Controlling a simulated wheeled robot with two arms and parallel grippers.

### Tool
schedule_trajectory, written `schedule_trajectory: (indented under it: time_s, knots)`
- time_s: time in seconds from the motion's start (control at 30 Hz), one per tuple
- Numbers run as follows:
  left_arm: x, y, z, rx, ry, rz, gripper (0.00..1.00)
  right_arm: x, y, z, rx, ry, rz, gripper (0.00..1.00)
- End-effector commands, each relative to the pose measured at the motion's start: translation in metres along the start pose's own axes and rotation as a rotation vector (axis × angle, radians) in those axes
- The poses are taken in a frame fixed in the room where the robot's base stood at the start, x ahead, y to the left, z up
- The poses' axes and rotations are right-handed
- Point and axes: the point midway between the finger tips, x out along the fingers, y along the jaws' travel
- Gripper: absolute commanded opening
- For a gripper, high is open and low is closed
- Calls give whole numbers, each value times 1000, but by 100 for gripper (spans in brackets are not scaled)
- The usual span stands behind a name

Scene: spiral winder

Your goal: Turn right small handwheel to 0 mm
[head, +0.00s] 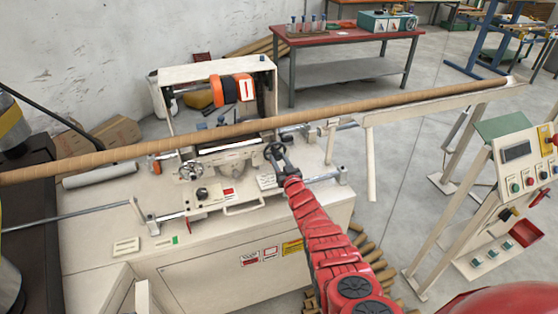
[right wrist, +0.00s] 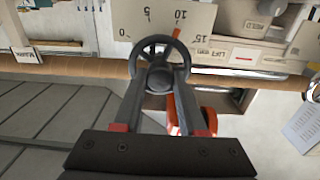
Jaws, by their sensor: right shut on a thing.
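The right small handwheel (head: 275,150) is a dark spoked wheel on the front of the winder's carriage. It also shows in the right wrist view (right wrist: 152,41). My right gripper (head: 284,172) reaches it from the front right and is shut on it, its two fingers (right wrist: 156,77) closing at the hub. Behind the wheel, a cream scale plate (right wrist: 193,20) is marked 0, 5, 10 and 15. Its red-orange pointer (right wrist: 176,32) stands at about 10. My left gripper is not in view.
A second small handwheel (head: 190,170) sits left on the carriage. A long brown tube (head: 330,109) runs across the machine behind the wheels. A control panel (head: 525,165) stands at the right. A red-topped table (head: 340,37) stands at the back.

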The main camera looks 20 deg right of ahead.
Motion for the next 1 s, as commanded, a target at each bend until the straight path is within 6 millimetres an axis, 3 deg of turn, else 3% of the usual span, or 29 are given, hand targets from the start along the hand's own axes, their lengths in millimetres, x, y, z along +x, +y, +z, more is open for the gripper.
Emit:
schedule_trajectory:
  time_s: [0.27, 1.0]
  knots:
    - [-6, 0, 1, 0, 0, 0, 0, 0, -1, 1, -139, 2, -1, 0]
    - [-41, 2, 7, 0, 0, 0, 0, 0, -2, 3, -831, 2, -1, 0]
